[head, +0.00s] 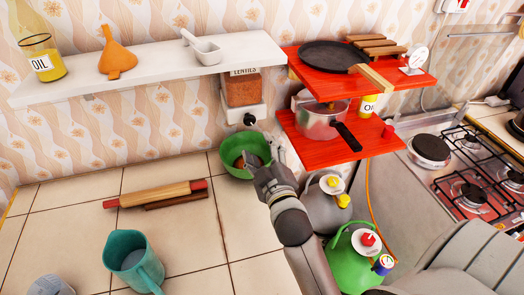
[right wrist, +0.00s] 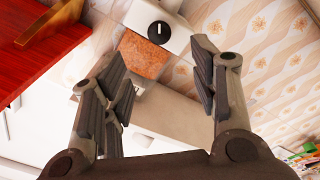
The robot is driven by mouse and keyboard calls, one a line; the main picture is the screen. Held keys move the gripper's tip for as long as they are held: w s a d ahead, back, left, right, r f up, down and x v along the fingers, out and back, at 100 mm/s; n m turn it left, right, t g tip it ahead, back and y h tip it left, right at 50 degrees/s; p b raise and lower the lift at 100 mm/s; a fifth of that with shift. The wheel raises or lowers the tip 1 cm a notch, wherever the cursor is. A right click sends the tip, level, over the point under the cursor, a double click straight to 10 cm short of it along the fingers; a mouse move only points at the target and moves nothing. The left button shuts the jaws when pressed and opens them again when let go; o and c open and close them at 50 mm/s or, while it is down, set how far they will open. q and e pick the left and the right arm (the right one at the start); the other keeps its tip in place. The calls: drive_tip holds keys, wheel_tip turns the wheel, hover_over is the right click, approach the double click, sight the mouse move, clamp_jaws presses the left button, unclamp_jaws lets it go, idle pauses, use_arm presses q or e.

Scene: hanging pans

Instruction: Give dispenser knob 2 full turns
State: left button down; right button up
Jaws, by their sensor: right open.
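The dispenser (head: 243,91) is a white wall unit labelled for lentils, with a window of orange lentils, hanging below the white shelf. Its round black knob (head: 249,119) is on the lower front. In the right wrist view the dispenser looks upside down, and the knob (right wrist: 158,32) has a white mark, upright in the picture. A green bowl (head: 230,146) stands below the dispenser, partly covered by my gripper. My right gripper (head: 262,163) is open and empty, below and in front of the knob, apart from it. In the right wrist view the knob appears beyond the spread fingers. My left gripper is not in view.
A white shelf (head: 150,72) and red shelves (head: 322,152) with pans flank the dispenser. A rolling pin (head: 155,194) and teal jug (head: 131,262) are on the tiled counter, left.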

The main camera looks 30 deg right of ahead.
sight(250, 122)
idle(0.4)
drive_tip(key=w+d+n, duration=0.1)
drive_tip(key=w+n, duration=0.2)
drive_tip(key=n, duration=0.5)
drive_tip(key=w+d+n+p, duration=0.1)
drive_tip(key=w+n, duration=0.2)
drive_tip(key=n, duration=0.6)
drive_tip(key=w+n, duration=0.4)
drive_tip(key=n, duration=0.4)
drive_tip(key=shift+d+r+n+p, duration=0.1)
drive_tip(key=shift+d+n+p, duration=0.25)
drive_tip(key=shift+d+n, duration=0.05)
drive_tip(key=shift+x, duration=0.9)
drive_tip(key=shift+c, duration=0.2)
drive_tip(key=c, duration=1)
